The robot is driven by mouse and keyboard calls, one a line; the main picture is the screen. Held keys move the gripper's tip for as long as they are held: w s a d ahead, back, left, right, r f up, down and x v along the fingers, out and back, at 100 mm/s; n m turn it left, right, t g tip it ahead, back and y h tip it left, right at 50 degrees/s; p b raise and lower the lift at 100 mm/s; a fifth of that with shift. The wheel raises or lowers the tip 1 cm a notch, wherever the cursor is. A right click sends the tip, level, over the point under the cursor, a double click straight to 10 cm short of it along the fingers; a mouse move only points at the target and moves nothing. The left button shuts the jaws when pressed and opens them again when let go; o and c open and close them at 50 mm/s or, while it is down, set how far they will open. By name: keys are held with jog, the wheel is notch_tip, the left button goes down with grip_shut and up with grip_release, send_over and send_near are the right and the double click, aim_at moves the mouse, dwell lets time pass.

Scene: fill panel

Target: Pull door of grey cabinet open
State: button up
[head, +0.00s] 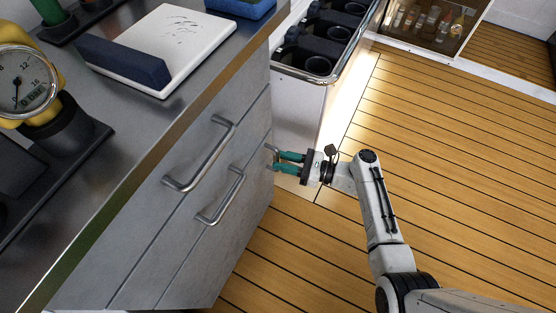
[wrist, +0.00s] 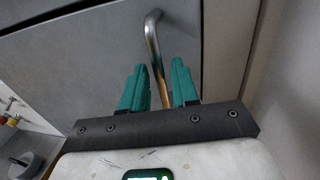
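The grey cabinet (head: 165,250) stands at the left in the head view, with long metal handles on its front. A smaller metal handle (head: 271,154) is at the cabinet's far right edge. My gripper (head: 279,162) is at this handle, its two teal fingers pointing left towards it. In the wrist view, the bent metal handle (wrist: 153,42) runs down between the teal fingers of my gripper (wrist: 158,66). Gaps show between bar and fingers, so the gripper looks open around it. The grey panel (wrist: 85,62) behind it looks closed, with dark seams along its edges.
A metal countertop (head: 135,125) tops the cabinet, bearing a white board (head: 175,35) with a dark blue block and a yellow gauge (head: 25,85). A unit with dark bins (head: 318,65) stands beyond. Wooden floor (head: 460,150) is clear at the right.

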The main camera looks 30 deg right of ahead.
jog(key=shift+x, duration=1)
jog(key=shift+s, duration=0.1)
grip_shut()
